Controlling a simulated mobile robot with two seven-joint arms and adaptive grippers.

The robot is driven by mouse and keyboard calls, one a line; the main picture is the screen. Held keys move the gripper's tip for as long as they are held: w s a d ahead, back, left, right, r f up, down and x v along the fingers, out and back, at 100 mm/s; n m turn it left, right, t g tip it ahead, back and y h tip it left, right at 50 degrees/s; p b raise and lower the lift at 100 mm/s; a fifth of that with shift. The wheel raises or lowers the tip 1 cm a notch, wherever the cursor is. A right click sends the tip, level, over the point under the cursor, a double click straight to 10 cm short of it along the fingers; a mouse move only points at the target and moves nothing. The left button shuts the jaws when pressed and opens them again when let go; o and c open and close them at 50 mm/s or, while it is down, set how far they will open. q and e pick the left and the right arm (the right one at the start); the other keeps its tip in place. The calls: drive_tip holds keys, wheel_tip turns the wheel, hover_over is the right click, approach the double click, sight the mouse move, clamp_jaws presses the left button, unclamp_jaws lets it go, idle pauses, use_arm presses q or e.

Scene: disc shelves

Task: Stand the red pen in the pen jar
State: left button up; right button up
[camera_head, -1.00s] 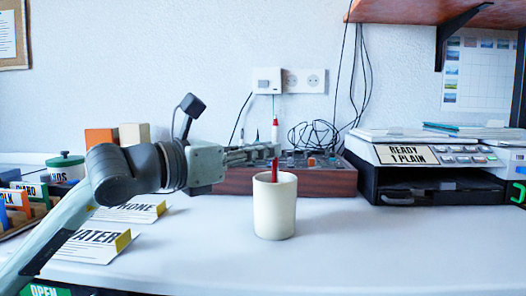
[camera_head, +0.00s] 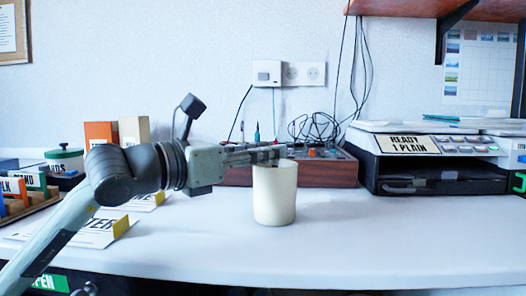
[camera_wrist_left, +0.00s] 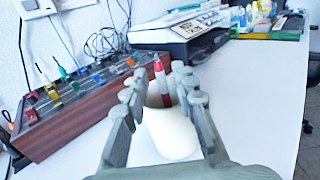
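The white pen jar (camera_head: 274,200) stands upright on the desk in the head view, and also shows in the left wrist view (camera_wrist_left: 172,135). The red pen (camera_wrist_left: 161,82), with a pale tip, stands slightly tilted in the jar's mouth in the wrist view. It cannot be seen in the head view, where my fingers cover the rim area. My left gripper (camera_wrist_left: 155,85) is open, its fingers apart on either side of the pen. In the head view my left gripper (camera_head: 282,153) is level at the jar's rim. My right gripper is not in view.
A wooden-sided control box (camera_head: 318,172) with knobs and cables sits behind the jar. Cards (camera_head: 100,232) and boxes lie at the left. The desk (camera_head: 380,240) in front is clear.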

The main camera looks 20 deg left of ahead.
use_arm(q)
drive_tip(key=shift+s, duration=0.1)
drive_tip(key=v, duration=0.7)
idle(0.4)
drive_tip(key=shift+s+a+r, duration=0.1)
drive_tip(key=shift+s+r, duration=0.05)
idle(0.6)
